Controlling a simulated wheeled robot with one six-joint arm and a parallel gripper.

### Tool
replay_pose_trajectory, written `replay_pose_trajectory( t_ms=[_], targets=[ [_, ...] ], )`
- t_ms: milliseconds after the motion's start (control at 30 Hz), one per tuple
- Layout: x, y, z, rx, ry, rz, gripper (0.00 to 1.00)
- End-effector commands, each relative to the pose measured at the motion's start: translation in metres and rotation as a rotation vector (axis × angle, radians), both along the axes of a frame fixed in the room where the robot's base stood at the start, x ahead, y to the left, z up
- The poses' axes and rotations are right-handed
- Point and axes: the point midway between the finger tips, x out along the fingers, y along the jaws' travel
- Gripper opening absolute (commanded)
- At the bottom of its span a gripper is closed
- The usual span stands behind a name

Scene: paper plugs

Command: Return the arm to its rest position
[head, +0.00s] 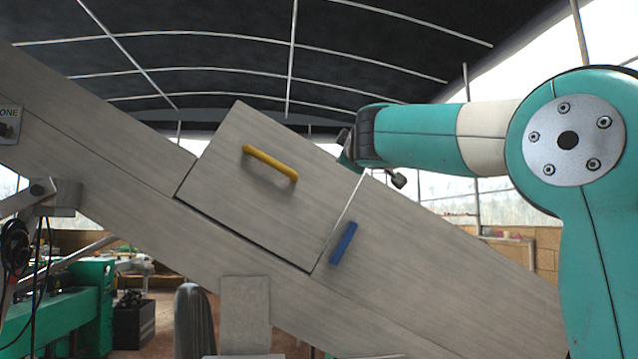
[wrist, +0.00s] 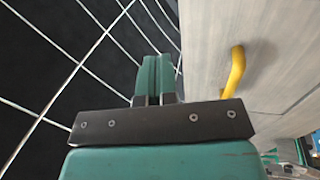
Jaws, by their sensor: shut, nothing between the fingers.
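My arm (head: 420,135) comes in from the right of the head view and points left, across the upper edge of a grey sloped machine housing (head: 420,255). In the head view the gripper end is mostly hidden behind the arm's wrist. In the wrist view my gripper (wrist: 157,62) shows its two teal fingers together, with nothing between them. The yellow handle (head: 270,164) on the square panel (head: 235,205) is to the left of the gripper in the head view. It also shows in the wrist view (wrist: 235,72), right of the fingers and apart from them.
A blue handle (head: 343,243) sits on the housing right of the panel. A control box (head: 8,124) is at the far left. A green machine (head: 75,305) stands at lower left. Open space lies above the slope, under the dark roof (head: 230,50).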

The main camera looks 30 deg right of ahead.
Motion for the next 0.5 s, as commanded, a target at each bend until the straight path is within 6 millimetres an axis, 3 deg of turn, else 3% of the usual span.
replay_pose_trajectory(
  t_ms=[200, 300, 367, 467, 500],
  targets=[
    [-0.001, 0.0, 0.0, 0.001, 0.002, 0.0, 0.0],
    [0.002, 0.008, -0.011, 0.029, 0.024, 0.032, 0.0],
    [0.008, 0.021, -0.028, 0.074, 0.057, 0.084, 0.0],
    [0.016, 0.058, -0.075, 0.198, 0.158, 0.21, 0.0],
    [0.017, 0.077, -0.1, 0.262, 0.214, 0.265, 0.0]
  ],
)
